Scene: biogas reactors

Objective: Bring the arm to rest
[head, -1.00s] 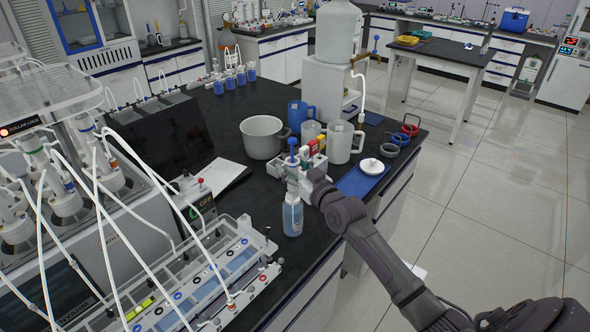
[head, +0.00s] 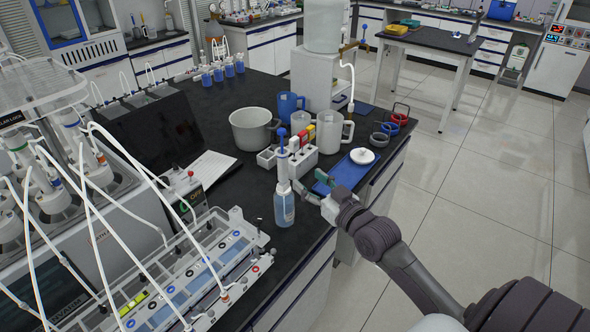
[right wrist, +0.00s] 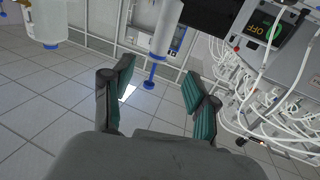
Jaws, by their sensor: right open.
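My right gripper (head: 322,190) is at the front edge of the black bench, just right of a clear bottle (head: 284,207) with pale blue liquid. In the right wrist view its two green-padded fingers (right wrist: 159,92) are spread apart, with nothing held between them. A pale upright tube with a blue top (head: 282,150) rises at the bottle's mouth. The wrist view looks upside down and shows a pale cylinder with a blue tip (right wrist: 149,85) beyond the fingers; contact cannot be told. My left gripper is not in view.
A rack with colored-topped items (head: 303,158), a white jug (head: 327,140), a grey pot (head: 252,128) and a blue mat (head: 345,174) with a white lid lie close by. Reactor equipment (head: 190,270) fills the left. Open floor (head: 490,190) lies right of the bench.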

